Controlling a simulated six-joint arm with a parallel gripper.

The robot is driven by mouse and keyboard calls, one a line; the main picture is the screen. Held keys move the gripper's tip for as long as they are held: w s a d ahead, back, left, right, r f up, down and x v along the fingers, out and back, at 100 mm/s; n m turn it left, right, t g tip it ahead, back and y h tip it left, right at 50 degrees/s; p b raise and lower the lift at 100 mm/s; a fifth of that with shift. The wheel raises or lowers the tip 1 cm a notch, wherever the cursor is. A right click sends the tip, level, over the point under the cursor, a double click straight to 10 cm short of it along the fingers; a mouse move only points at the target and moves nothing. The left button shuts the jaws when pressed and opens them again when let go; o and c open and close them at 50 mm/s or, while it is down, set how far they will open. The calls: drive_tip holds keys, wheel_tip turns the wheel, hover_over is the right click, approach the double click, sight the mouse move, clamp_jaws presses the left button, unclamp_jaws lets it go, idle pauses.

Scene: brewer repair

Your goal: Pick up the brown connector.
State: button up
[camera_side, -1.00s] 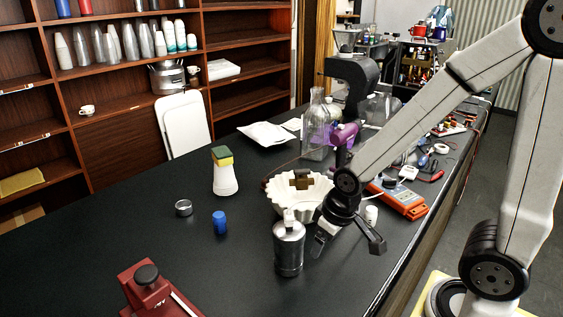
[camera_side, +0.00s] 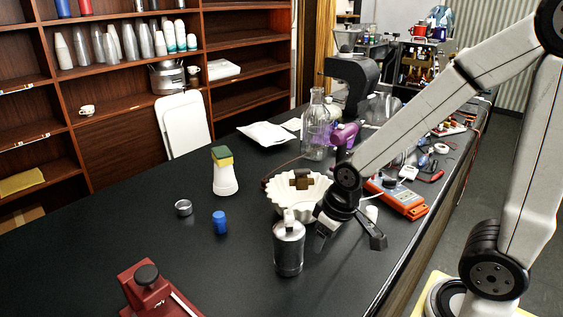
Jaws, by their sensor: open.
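A small brown block-like piece (camera_side: 302,180), which looks like the brown connector, sits at the white fluted filter basket (camera_side: 283,196). I cannot tell whether it rests inside or on the rim. My gripper (camera_side: 349,240) points down with its jaws apart and empty. It is to the right of and nearer than the basket, apart from the brown piece. It hides part of the basket's right side. A metal canister (camera_side: 289,250) with a white top stands just left of my gripper.
A white bottle (camera_side: 225,178) with a sponge on top, a blue cap (camera_side: 219,222) and a metal ring (camera_side: 183,208) stand to the left. A glass flask (camera_side: 317,130) and purple part (camera_side: 344,135) are behind. An orange meter (camera_side: 398,197) lies right.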

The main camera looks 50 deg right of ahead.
drive_tip(key=w+r+v, duration=0.1)
drive_tip(key=w+v, duration=0.1)
drive_tip(key=v, duration=0.8)
drive_tip(key=w+d+n+h, duration=0.35)
drive_tip(key=w+n, duration=0.35)
drive_tip(key=w, duration=0.4)
drive_tip(key=w+d+f+n+h, duration=0.1)
drive_tip(key=w+d+n+h, duration=0.35)
drive_tip(key=w, duration=0.65)
drive_tip(key=w+d+n+h, duration=0.1)
drive_tip(key=w+n+h, duration=0.4)
drive_tip(key=w+n, duration=0.5)
drive_tip(key=m, duration=0.2)
approach(263, 182)
drive_tip(key=shift+n+x, duration=0.25)
drive_tip(key=shift+x, duration=0.65)
drive_tip(key=shift+w, duration=0.1)
drive_tip(key=shift+d+f, duration=0.1)
drive_tip(key=shift+x, duration=1.2)
drive_tip(key=shift+d, duration=0.15)
